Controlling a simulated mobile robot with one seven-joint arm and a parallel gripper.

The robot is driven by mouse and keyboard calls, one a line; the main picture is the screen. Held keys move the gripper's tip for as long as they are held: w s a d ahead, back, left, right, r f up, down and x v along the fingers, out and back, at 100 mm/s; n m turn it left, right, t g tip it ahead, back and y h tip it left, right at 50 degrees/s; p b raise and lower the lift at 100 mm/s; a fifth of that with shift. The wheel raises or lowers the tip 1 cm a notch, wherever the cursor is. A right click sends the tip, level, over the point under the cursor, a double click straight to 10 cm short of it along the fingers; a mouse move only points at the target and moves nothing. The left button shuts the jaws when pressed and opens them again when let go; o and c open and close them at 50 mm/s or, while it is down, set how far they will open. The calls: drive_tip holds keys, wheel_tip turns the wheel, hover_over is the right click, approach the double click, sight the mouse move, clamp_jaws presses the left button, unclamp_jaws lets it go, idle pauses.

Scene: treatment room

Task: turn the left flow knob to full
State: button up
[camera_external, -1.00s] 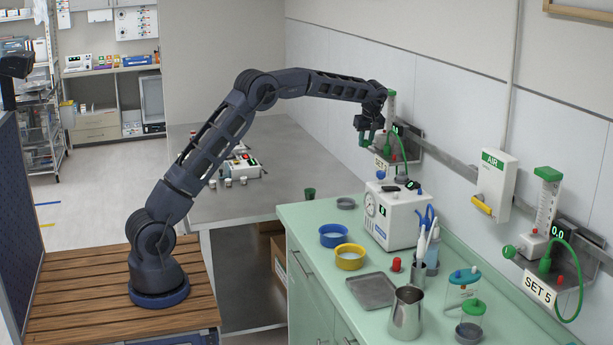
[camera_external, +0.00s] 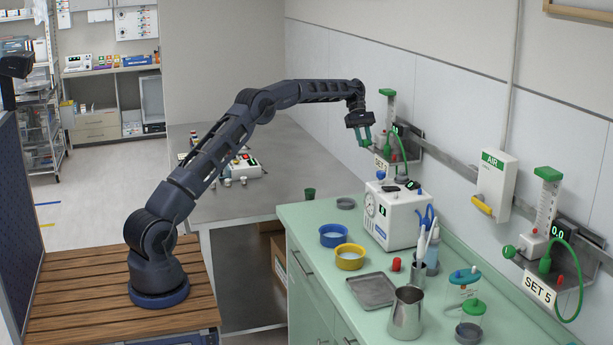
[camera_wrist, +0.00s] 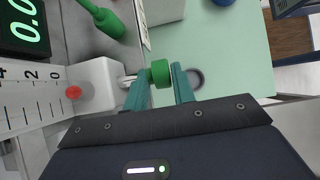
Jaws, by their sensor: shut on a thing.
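The left flowmeter, a clear tube with a green top (camera_external: 388,93), is on the wall rail at the back. Its green flow knob (camera_wrist: 160,73) sticks out on a thin stem from a white block (camera_wrist: 97,85) in the wrist view. My gripper (camera_external: 366,138) has its two teal fingers on either side of the knob and is shut on it. The fingers also show in the wrist view (camera_wrist: 159,88). The display beside the tube (camera_wrist: 26,22) reads 0.0. A red dot marks the tube's scale near 0.
A second flowmeter (camera_external: 548,205) with a green knob and a "SET 5" sign (camera_external: 539,287) is at the right. A white AIR box (camera_external: 494,180) hangs between them. A white gauge unit (camera_external: 395,217), bowls and a steel jug (camera_external: 406,315) stand on the green counter (camera_external: 310,225) below.

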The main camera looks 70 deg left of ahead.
drive_tip(key=h, duration=0.2)
drive_tip(key=f+h, duration=0.1)
drive_tip(key=a+h, duration=0.1)
drive_tip(key=h, duration=0.1)
drive_tip(key=shift+s+f+h, duration=0.15)
drive_tip(key=shift+f+h, duration=0.1)
drive_tip(key=shift+h, duration=0.05)
drive_tip(key=h, duration=0.4)
drive_tip(key=shift+f, duration=0.25)
drive_tip(key=shift+f+h, duration=0.1)
drive_tip(key=shift+h, duration=1.1)
drive_tip(key=o, duration=0.8)
drive_tip(key=shift+d, duration=0.1)
